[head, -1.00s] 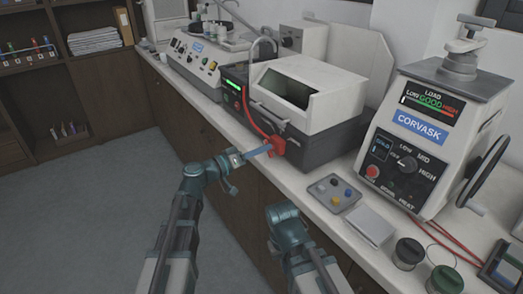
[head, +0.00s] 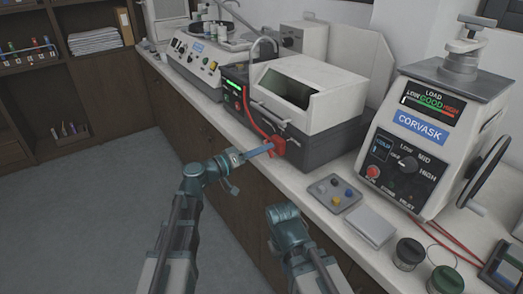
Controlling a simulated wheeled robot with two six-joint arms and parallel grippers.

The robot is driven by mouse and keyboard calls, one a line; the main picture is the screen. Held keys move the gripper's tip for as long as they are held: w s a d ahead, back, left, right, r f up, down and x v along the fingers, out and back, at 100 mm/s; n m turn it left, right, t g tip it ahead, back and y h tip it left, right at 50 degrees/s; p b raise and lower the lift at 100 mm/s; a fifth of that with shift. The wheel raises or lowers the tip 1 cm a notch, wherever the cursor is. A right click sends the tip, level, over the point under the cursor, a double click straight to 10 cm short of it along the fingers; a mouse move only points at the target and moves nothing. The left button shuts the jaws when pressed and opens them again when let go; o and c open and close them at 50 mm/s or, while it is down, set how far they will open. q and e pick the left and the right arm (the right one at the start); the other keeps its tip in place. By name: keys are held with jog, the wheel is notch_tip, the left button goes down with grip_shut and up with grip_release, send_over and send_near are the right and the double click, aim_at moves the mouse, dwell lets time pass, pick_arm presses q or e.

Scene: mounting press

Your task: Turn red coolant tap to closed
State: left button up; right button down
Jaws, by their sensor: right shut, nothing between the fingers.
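The red coolant tap (head: 278,147) is at the front lower edge of the dark-based machine with the white hood (head: 305,95). A red hose runs down to it from the green-lit panel. My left gripper (head: 268,150) reaches it from the left, with its blue fingers at the tap's near side. The fingers overlap in this view, so I cannot tell whether they grip the tap or only touch it. The tap's handle angle is too small to read. My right gripper (head: 284,212) is low in the middle, in front of the bench, shut and empty, its fingertips hidden.
The bench (head: 262,168) runs from back left to front right. The floor at left is clear.

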pick_arm(q)
jog(key=shift+a, duration=0.1)
jog(key=v, duration=1.3)
jog(key=shift+s+a, duration=0.25)
jog(key=s+d+f+m+g+y+p, duration=0.2)
jog(key=s+d+f+g+y+p, duration=0.25)
jog(key=s+d+g+p, duration=0.6)
jog(key=s+a+r+y+p, duration=0.1)
jog(key=s+a+y+p, duration=0.2)
jog(key=s+y+p, duration=0.4)
jog(key=y+p, duration=0.1)
jog(key=y, duration=0.3)
jog(key=shift+s+a+r+p, duration=0.25)
jog(key=shift+s+r+p, duration=0.05)
jog(key=shift+r+p, duration=0.1)
